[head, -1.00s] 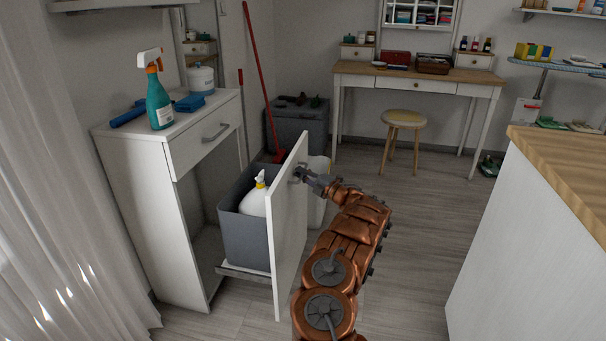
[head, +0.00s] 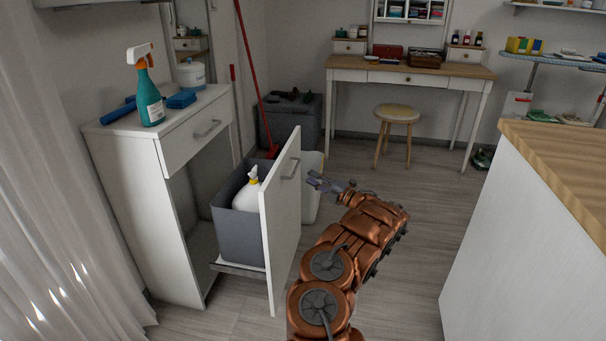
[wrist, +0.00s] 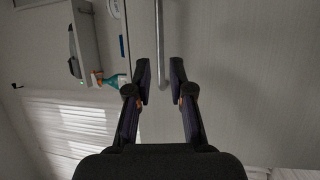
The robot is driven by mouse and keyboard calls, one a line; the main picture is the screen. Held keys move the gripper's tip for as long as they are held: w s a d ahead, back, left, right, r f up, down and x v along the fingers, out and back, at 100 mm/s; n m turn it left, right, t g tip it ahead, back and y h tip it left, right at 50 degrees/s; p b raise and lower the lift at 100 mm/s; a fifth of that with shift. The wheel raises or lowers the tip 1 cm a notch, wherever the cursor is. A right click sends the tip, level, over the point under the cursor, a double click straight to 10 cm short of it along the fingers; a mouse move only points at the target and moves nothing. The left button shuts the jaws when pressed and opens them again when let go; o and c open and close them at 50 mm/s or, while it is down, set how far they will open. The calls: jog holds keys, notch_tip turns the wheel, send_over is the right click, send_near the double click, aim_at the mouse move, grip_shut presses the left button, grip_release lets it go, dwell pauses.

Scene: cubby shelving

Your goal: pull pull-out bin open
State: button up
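The pull-out bin (head: 236,231) is a grey box behind a white front panel (head: 280,231). It stands well out of the white cabinet (head: 137,213) on a slide, with a white bottle with a yellow cap (head: 247,194) inside. Its metal bar handle (head: 291,168) is near the top of the panel. My gripper (head: 312,179) is just right of the handle, apart from it in the head view. In the wrist view my gripper (wrist: 160,82) has its fingers spread, with the handle (wrist: 159,45) lined up between them and touching neither.
A drawer (head: 195,135) above the bin is shut. A wood-topped counter (head: 545,165) stands at right. A stool (head: 397,115) is farther back. Floor between is clear.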

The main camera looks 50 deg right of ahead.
jog(key=shift+v, duration=1.8)
